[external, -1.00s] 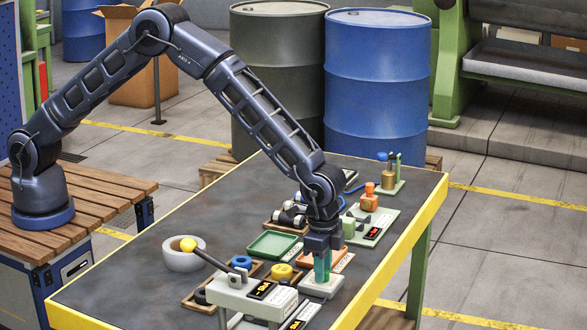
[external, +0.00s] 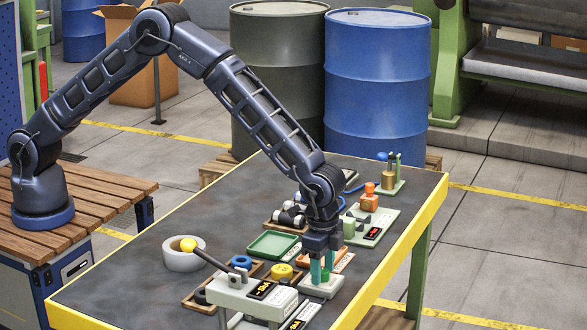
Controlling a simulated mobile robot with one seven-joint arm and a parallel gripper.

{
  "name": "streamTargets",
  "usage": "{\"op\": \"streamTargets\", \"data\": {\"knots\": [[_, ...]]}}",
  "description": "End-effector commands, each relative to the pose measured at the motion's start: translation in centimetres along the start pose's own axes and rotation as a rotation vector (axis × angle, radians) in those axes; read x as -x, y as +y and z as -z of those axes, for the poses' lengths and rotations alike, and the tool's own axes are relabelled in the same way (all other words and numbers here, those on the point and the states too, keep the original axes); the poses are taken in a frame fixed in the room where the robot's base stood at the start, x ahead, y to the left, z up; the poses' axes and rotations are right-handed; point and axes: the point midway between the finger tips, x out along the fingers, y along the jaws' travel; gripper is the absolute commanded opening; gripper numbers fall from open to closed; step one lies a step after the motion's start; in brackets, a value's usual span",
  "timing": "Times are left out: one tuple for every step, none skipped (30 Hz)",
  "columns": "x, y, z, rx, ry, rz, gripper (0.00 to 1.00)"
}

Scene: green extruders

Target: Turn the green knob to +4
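My gripper (external: 322,278) points straight down over a small white unit (external: 318,290) near the front right of the table. Its two teal fingers stand apart, with a gap showing between them. A small green piece, apparently the green knob (external: 325,275), shows low between the fingers on top of the white unit. The fingers hide most of it. Whether they touch it is too small to tell, and I cannot read its setting.
A grey unit with a yellow-tipped lever (external: 188,244) stands left of my gripper. A green tray (external: 272,245), an orange-topped unit (external: 341,260) and a panel with a red display (external: 373,233) are close by. The table's left part (external: 120,285) is clear.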

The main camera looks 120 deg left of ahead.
Motion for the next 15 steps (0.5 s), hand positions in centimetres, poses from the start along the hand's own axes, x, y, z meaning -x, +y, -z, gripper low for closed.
{"op": "streamTargets", "data": {"knots": [[0.0,0.0,0.0,0.0,0.0,0.0,0.48],[0.0,0.0,0.0,0.0,0.0,0.0,0.48],[0.1,0.0,0.0,0.0,0.001,0.0,0.48],[0.2,0.0,0.0,0.0,0.001,0.0,0.48],[0.3,0.0,0.1,0.0,0.002,0.0,0.48],[0.6,0.0,0.1,0.0,0.002,0.0,0.48],[0.9,0.0,0.1,0.0,0.003,0.0,0.48],[1.2,0.0,0.1,0.0,0.003,0.0,0.48],[1.7,0.0,0.1,0.0,0.003,0.0,0.48],[2.2,0.0,0.1,0.0,0.002,0.0,0.48],[2.7,0.0,0.1,0.0,0.003,0.0,0.48],[3.5,0.0,0.1,0.001,0.004,0.0,0.48],[4.1,0.0,0.1,0.001,0.004,0.0,0.48],[4.6,0.0,0.1,0.001,0.003,0.0,0.48],[5.4,0.0,0.1,0.001,0.003,0.0,0.48]]}}
